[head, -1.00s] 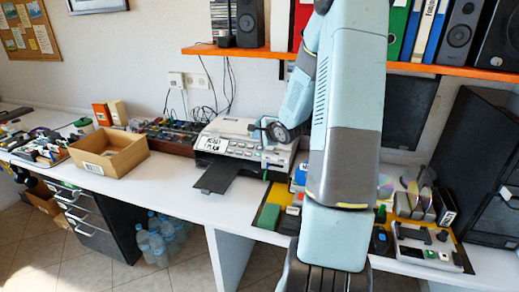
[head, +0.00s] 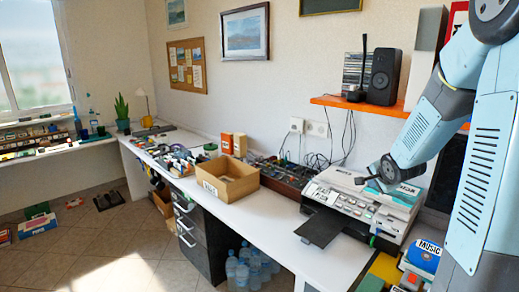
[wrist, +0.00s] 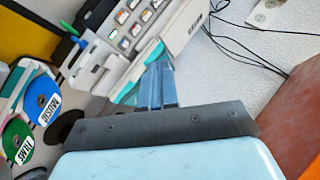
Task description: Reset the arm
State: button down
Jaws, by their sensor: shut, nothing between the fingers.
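My arm, pale blue with dark grey joints, fills the right side of the head view. My gripper (head: 362,181) is at its lower left end, over the back of the white printer-like machine (head: 365,205). In the wrist view, the two bluish fingers of my gripper (wrist: 157,84) are together, with nothing between them. They point toward the machine (wrist: 120,60), which appears tilted there. I cannot tell how far above the machine they are.
A cardboard box (head: 232,190) and a dark tray of small items (head: 285,178) stand left of the machine. An orange shelf (head: 340,103) with a speaker (head: 385,77) is above. In the wrist view, a blue disc labelled MUSIC (wrist: 42,97) lies near a green FILMS disc (wrist: 17,142).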

jog(key=s+a+r+n+g+h, duration=0.1)
jog(key=s+a+r+n, duration=0.3)
jog(key=s, duration=0.3)
jog(key=s+a+r+n+g, duration=0.1)
jog(key=s+a+r+n, duration=0.15)
jog(key=s+r, duration=0.35)
jog(key=s+a+r+n+g+y, duration=0.1)
jog(key=s+a+n, duration=0.2)
jog(key=s, duration=0.6)
jog(key=s+a+r+n+g+y, duration=0.1)
jog(key=s+a+n, duration=0.3)
jog(key=s, duration=0.5)
jog(key=shift+s+a+r, duration=0.2)
jog(key=shift+a+r, duration=0.3)
jog(key=shift+r, duration=0.3)
jog(key=shift+n, duration=0.25)
